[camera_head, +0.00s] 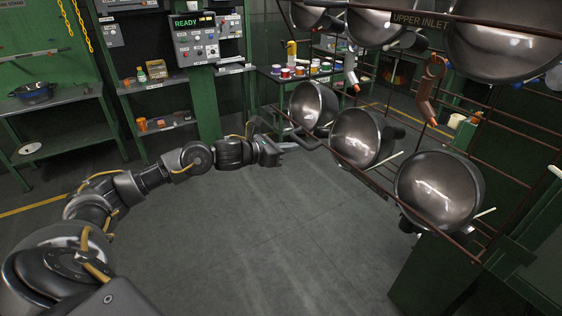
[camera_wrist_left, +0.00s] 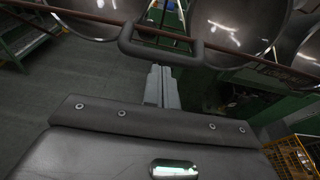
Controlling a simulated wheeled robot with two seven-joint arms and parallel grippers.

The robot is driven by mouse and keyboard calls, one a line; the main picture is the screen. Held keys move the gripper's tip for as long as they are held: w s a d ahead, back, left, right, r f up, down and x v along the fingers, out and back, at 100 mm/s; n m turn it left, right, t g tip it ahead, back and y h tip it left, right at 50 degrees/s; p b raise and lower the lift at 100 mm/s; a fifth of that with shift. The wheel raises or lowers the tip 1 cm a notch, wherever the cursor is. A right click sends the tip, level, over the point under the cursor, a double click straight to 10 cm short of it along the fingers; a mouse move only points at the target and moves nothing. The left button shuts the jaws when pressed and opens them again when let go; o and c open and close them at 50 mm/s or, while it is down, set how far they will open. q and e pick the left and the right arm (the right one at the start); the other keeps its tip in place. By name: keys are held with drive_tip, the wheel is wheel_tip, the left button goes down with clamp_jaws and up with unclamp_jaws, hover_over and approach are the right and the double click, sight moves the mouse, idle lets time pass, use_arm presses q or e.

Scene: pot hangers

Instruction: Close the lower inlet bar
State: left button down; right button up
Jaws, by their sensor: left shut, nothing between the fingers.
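The lower inlet bar (camera_head: 346,158) is a thin brown rod running along the front of the lower row of metal pots. A dark U-shaped handle (camera_head: 306,141) sticks out near its left end; this handle also shows in the left wrist view (camera_wrist_left: 160,54). My left gripper (camera_head: 283,146) is shut and empty, its fingers pointing at the handle from the left. In the left wrist view the closed fingertips (camera_wrist_left: 158,72) are just short of or against the handle; I cannot tell if they touch. My right gripper is not in view.
Three round pots, one of them the nearest lower pot (camera_head: 439,191), hang in the lower rack. More pots hang above, by the UPPER INLET label (camera_head: 419,20). Shelves and a READY panel (camera_head: 195,45) stand behind. The floor (camera_head: 260,230) below my left arm is clear.

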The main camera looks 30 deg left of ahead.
sight(299, 141)
use_arm(q)
drive_tip(key=w+r, duration=0.1)
drive_tip(key=w+d+r, duration=0.1)
drive_tip(key=r, duration=0.2)
drive_tip(key=shift+w+d+r, duration=0.25)
drive_tip(key=shift+w+r, duration=0.1)
drive_tip(key=shift+w, duration=0.05)
drive_tip(key=shift+r, duration=0.25)
drive_tip(key=shift+r, duration=0.1)
